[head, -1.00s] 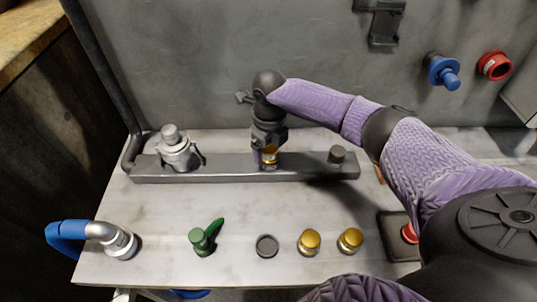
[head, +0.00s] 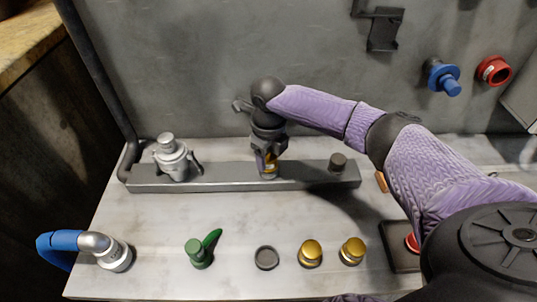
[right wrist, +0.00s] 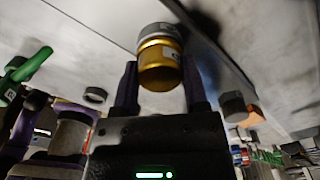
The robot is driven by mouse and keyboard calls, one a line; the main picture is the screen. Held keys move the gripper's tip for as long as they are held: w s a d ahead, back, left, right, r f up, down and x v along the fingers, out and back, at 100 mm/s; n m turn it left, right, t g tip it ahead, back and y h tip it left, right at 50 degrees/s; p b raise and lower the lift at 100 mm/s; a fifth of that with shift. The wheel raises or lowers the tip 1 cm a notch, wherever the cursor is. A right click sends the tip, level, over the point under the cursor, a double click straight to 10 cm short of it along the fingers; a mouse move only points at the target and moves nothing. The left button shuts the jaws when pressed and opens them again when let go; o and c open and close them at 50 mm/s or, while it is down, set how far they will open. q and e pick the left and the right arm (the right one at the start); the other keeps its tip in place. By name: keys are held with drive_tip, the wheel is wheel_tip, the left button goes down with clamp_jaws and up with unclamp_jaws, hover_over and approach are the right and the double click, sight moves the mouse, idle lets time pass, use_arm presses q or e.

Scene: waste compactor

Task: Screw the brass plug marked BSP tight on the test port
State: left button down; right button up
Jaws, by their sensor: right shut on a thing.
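My right gripper (head: 268,161) is shut on a brass plug (right wrist: 160,70) at the middle of the grey rail, with one finger on each side of it. In the right wrist view a silver-grey round piece, seemingly the port (right wrist: 160,31), lines up with the plug's far end and appears to touch it. How far the plug is threaded on cannot be seen. A pale label shows on the plug, but its marking is unreadable. In the head view the fingers hide most of the plug; the port (head: 267,175) shows just below them. My left gripper is not in view.
The grey rail (head: 215,177) carries a silver fitting (head: 173,159) at left and a dark cap (head: 338,162) at right. In front lie a blue-handled coupling (head: 113,254), green valve (head: 199,252), dark ring (head: 266,257) and two brass plugs (head: 310,253) (head: 352,251).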

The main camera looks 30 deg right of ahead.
clamp_jaws()
drive_tip(key=shift+r+m+p, duration=0.2)
drive_tip(key=shift+m+p, duration=0.6)
drive_tip(key=shift+m, duration=0.1)
drive_tip(key=m+p, duration=0.1)
drive_tip(key=m, duration=0.2)
drive_tip(key=shift+p, duration=0.35)
drive_tip(key=shift+f, duration=0.15)
